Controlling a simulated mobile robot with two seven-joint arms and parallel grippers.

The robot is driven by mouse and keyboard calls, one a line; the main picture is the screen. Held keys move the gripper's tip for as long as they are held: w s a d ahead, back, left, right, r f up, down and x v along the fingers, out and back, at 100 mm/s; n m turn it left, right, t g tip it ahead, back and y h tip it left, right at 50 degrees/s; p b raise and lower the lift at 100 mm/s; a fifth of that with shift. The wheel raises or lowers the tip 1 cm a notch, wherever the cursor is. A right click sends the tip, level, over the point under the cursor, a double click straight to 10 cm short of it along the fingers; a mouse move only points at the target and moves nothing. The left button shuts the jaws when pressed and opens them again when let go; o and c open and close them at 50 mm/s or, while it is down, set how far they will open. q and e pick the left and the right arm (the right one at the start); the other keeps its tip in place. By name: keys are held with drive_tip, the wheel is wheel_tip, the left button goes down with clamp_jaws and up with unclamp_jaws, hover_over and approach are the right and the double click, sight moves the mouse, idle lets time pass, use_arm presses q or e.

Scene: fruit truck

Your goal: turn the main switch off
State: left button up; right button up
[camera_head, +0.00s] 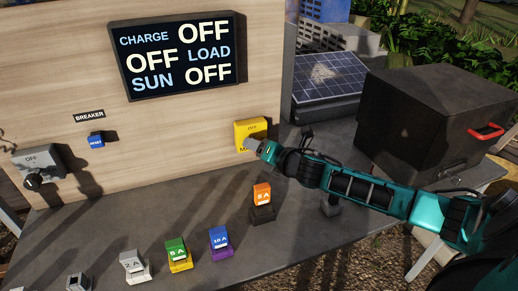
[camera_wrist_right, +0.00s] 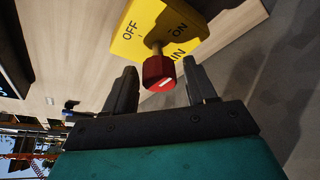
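The main switch is a yellow box (camera_head: 243,128) on the wooden panel, lettered OFF at its top. In the right wrist view its yellow plate (camera_wrist_right: 134,22) shows OFF and ON, and a red knob (camera_wrist_right: 158,73) with a white mark stands out from it. I cannot tell for sure which setting the knob points to. My right gripper (camera_head: 251,145) is at the switch and hides the knob in the head view. In the wrist view its fingers (camera_wrist_right: 160,72) are apart, one on each side of the knob, with gaps visible. My left gripper is not in view.
A display (camera_head: 180,95) reads OFF for CHARGE, LOAD and SUN. A grey switch (camera_head: 39,160) and blue breaker button (camera_head: 96,139) are at left. Several coloured fuses, including an orange one (camera_head: 262,193), stand on the grey table (camera_head: 205,275). A dark box (camera_head: 430,115) stands right.

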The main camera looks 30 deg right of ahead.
drive_tip(key=c, duration=0.9)
drive_tip(key=shift+r, duration=0.1)
drive_tip(key=n+g+h, duration=0.1)
drive_tip(key=n, duration=0.1)
drive_tip(key=shift+n+h, duration=0.3)
drive_tip(key=shift+n, duration=0.1)
drive_tip(key=n+h, duration=0.2)
drive_tip(key=n, duration=0.1)
drive_tip(key=shift+g, duration=0.4)
drive_tip(key=n+h, duration=0.2)
drive_tip(key=shift+n, duration=0.4)
drive_tip(key=n+h, duration=0.2)
drive_tip(key=n, duration=0.1)
drive_tip(key=shift+g+h, duration=0.3)
drive_tip(key=shift+h, duration=0.1)
drive_tip(key=shift+n, duration=0.3)
